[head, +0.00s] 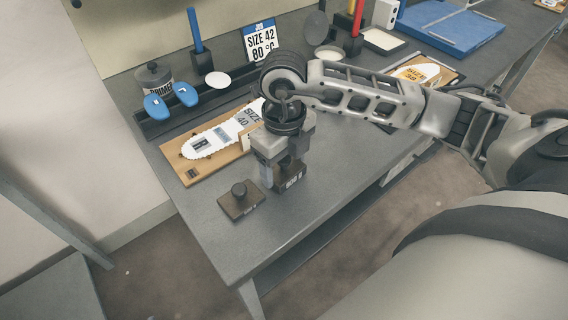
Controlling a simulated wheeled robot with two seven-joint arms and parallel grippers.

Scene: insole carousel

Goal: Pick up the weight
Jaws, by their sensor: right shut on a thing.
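My right gripper (283,160) points down near the front edge of the grey table and is shut on the weight (290,182), a dark block with a pale marking on its side. The gripper hides the top of the weight. I cannot tell whether the weight touches the table or is slightly lifted. My left gripper is not in view.
A flat dark plate with a round knob (239,202) lies just left of the weight. Behind is a wooden board (184,171) with a white insole template (215,137). Blue pieces (157,108), a primer pot (152,78) and a size card (259,40) stand farther back.

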